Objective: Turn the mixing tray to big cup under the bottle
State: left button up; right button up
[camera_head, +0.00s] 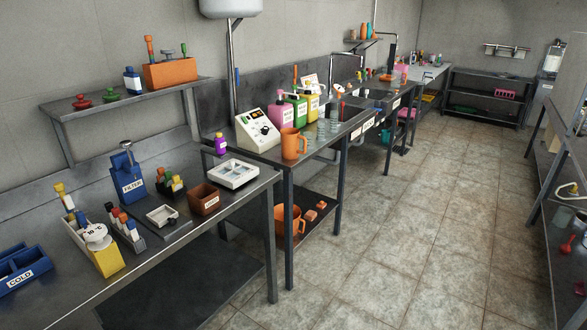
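A white tray (232,174) with several square compartments sits on the near steel bench, towards its right end. It may be the mixing tray; its cups are too small to tell apart by size. A smaller white tray (162,215) with a dark round knob (171,222) lies further left on a grey base. Neither of my grippers is in view.
A brown box (204,199), a blue filter stand (127,178), a yellow rack (99,247) and a blue COLD bin (23,267) crowd the near bench. An orange jug (292,144) stands on the second bench. The tiled floor (410,230) is clear up to the right shelving.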

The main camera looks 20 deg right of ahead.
aim_at(233, 174)
jog(key=z, duration=0.45)
jog(key=u, duration=0.4)
jog(key=i+l+u, duration=0.55)
jog(key=l+u, duration=0.15)
jog(key=i+l, duration=0.15)
jog(key=l, duration=0.15)
jog(key=i+l+u, duration=0.1)
jog(key=i+l, duration=0.2)
jog(key=l, duration=0.25)
jog(key=u, duration=0.05)
